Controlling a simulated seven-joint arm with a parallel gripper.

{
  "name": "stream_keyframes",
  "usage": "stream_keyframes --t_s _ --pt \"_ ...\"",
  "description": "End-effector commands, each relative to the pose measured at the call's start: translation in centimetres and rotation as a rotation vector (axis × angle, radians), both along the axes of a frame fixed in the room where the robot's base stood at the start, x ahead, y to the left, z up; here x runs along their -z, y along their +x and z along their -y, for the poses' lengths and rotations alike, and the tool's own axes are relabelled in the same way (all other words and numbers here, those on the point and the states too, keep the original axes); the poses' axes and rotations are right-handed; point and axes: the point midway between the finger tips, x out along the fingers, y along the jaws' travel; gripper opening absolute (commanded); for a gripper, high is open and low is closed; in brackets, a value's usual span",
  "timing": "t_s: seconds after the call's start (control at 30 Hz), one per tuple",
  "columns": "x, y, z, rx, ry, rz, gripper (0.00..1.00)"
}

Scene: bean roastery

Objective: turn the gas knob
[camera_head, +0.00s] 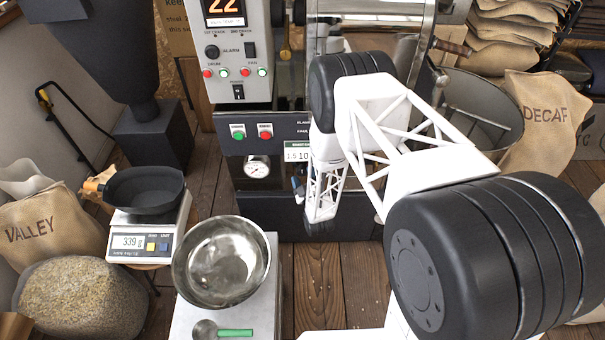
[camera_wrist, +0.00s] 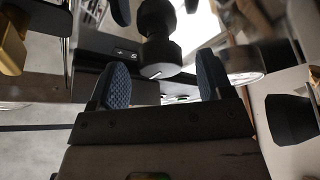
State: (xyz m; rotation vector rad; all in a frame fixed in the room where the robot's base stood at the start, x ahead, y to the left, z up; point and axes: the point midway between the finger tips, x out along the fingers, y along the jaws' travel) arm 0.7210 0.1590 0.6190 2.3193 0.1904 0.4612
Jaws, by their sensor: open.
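A black knob (camera_wrist: 158,42) with a white pointer line on its face shows at the top middle of the wrist view; it looks like the gas knob. My gripper (camera_wrist: 163,66) is open, its two blue textured fingers apart, with the knob beyond and between the fingertips. Nothing is held, and I cannot tell whether either finger touches the knob. In the head view my gripper (camera_head: 298,188) is mostly hidden behind my arm, with a bit of blue fingertip showing in front of the roaster's dark lower panel (camera_head: 235,195). The knob is hidden there.
A pressure gauge (camera_head: 257,167) and green and red buttons (camera_head: 252,132) sit left of my arm. A steel bowl (camera_head: 222,262) and a scale (camera_head: 150,235) with a black pan stand at left. Another black knob (camera_wrist: 290,120) shows at right in the wrist view.

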Motion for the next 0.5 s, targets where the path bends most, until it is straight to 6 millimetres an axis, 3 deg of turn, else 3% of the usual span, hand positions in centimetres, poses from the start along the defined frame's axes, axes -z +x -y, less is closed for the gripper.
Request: stream_keyframes --t_s 0.2,0.5 --pt "-0.40 1.25 -0.37 0.000 0.000 0.000 0.73" --pt "-0.42 1.37 -0.41 0.000 0.000 0.000 0.73"
